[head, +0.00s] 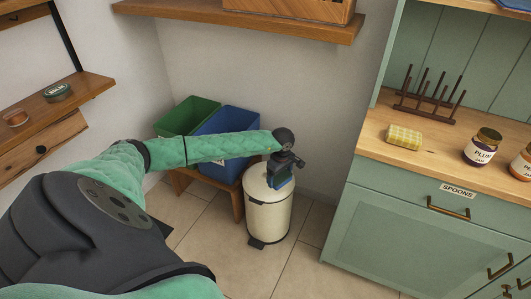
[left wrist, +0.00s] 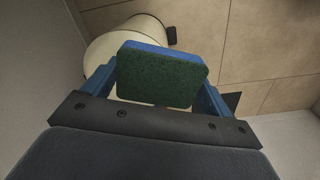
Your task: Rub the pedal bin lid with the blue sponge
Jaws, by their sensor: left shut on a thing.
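The cream pedal bin (head: 268,212) stands on the tiled floor, its pedal at the front and its lid (head: 258,181) on top. My left arm reaches over from the left, and my left gripper (head: 281,178) is above the lid. In the left wrist view the left gripper (left wrist: 157,88) is shut on the blue sponge (left wrist: 160,78), whose dark green face shows between the blue fingers. The bin (left wrist: 122,42) lies beyond the sponge there. I cannot tell whether the sponge touches the lid. My right gripper is not in view.
A green crate (head: 188,115) and a blue crate (head: 232,122) sit on a low wooden stand left of the bin. A green cabinet (head: 395,225) stands to the right, with a yellow sponge (head: 404,137), jars and a rack on its top. A wooden shelf (head: 250,27) is above.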

